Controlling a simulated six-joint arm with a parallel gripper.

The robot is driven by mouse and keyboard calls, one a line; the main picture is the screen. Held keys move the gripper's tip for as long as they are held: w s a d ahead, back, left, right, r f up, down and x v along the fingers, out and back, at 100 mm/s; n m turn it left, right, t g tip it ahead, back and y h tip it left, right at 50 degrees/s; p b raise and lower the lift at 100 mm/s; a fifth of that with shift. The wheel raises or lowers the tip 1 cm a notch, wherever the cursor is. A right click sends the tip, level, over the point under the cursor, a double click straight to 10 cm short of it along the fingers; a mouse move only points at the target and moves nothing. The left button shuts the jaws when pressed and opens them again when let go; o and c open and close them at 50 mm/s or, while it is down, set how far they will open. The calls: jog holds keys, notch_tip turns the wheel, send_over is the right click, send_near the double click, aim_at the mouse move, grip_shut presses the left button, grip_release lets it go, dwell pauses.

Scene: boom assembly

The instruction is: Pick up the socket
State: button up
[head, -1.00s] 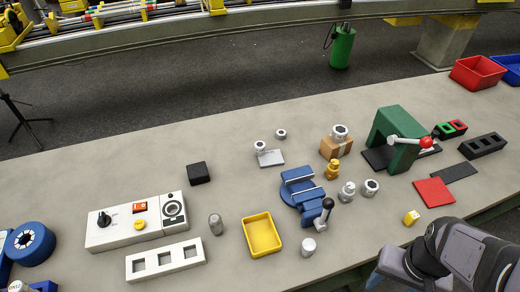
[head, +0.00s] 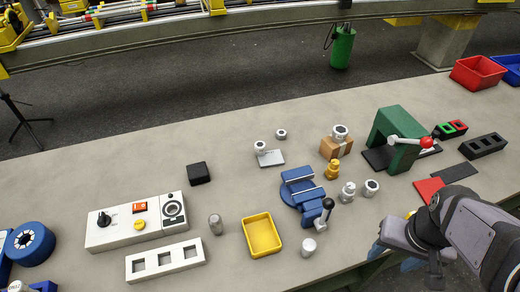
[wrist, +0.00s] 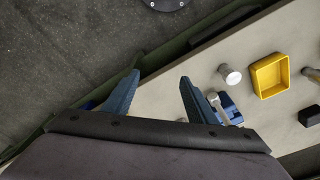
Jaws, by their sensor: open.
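Several silver ring-topped fittings stand on the bench in the head view; I cannot tell for sure which is the socket. One silver fitting (head: 371,187) and another beside it (head: 347,190) stand right of the blue vise (head: 300,190). Others are the fitting on the brown block (head: 340,131), one at the grey plate (head: 260,146) and a small one behind it (head: 281,134). My gripper is open and empty in the wrist view (wrist: 160,80), over the bench's front edge and floor. In the head view my wrist is at the lower right, right of the fittings and apart from them.
A yellow tray (head: 262,249), a pale cylinder (head: 308,247) and a grey cylinder (head: 215,224) stand near the front. A gold fitting (head: 332,169) is behind the vise. A green press (head: 398,135) with a red-knobbed lever stands near my arm. The bench's back left is clear.

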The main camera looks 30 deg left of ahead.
jog(key=w+a+n+t+y, duration=0.1)
jog(key=w+a+n+t, duration=0.15)
jog(key=w+a, duration=0.75)
jog(key=n+t+y+b, duration=0.1)
jog(key=n+t+y, duration=0.3)
jog(key=t+y, duration=0.3)
send_over(261, 147)
jog(key=s+d, duration=0.3)
jog(key=s, duration=0.2)
jog(key=f, duration=0.7)
jog(key=shift+w+f, duration=0.2)
jog(key=shift+f, duration=0.45)
jog(key=shift+x, duration=1.05)
jog(key=shift+w+p, duration=0.1)
jog(key=shift+p, duration=0.2)
jog(key=shift+p+x, duration=0.85)
jog(key=shift+x, duration=1.65)
